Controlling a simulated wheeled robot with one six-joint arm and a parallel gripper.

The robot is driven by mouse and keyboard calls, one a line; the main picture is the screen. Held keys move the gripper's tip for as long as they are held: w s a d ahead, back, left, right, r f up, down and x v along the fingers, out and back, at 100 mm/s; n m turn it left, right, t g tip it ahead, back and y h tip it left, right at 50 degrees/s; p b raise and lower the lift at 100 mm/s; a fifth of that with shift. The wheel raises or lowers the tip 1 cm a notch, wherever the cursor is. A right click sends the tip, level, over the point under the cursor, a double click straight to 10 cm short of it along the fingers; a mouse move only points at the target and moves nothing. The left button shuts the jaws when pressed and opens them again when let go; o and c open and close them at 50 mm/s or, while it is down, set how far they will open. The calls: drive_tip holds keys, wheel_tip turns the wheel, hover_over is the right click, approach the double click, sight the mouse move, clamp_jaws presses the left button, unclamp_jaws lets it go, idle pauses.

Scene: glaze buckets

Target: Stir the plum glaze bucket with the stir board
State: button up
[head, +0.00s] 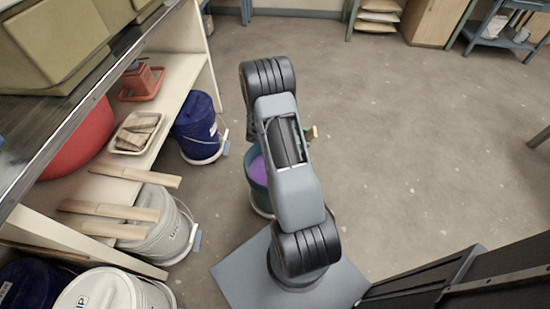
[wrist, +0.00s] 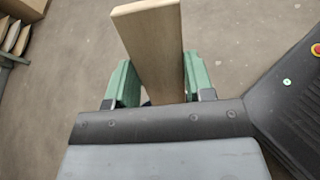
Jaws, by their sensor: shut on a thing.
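The bucket with plum glaze (head: 257,170) stands on the floor beside my arm in the head view. Its purple surface shows at the left of the arm, and the arm hides the rest. My gripper (wrist: 158,88) is shut on the stir board (wrist: 152,42), a flat pale wooden board between its two green fingers in the wrist view. In the head view my arm hides most of the gripper, and only a small tan end of the board (head: 312,133) shows to the right of it. The bucket cannot be made out in the wrist view.
A shelf at the left holds several wooden boards (head: 135,174), a tray of wood pieces (head: 136,132) and a red container (head: 141,82). A dark blue bucket (head: 197,124) and a grey bucket (head: 160,232) stand by it. The floor (head: 420,150) at the right is clear.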

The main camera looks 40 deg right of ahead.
drive_tip(key=s+d+r+p, duration=0.2)
drive_tip(key=s+r+p, duration=0.2)
drive_tip(key=r+p, duration=0.4)
drive_tip(key=shift+s+d+r+p, duration=0.2)
drive_tip(key=shift+r+p, duration=0.15)
drive_tip(key=shift+r, duration=1.65)
drive_tip(key=shift+r+p, duration=1.9)
drive_tip(key=shift+r, duration=0.6)
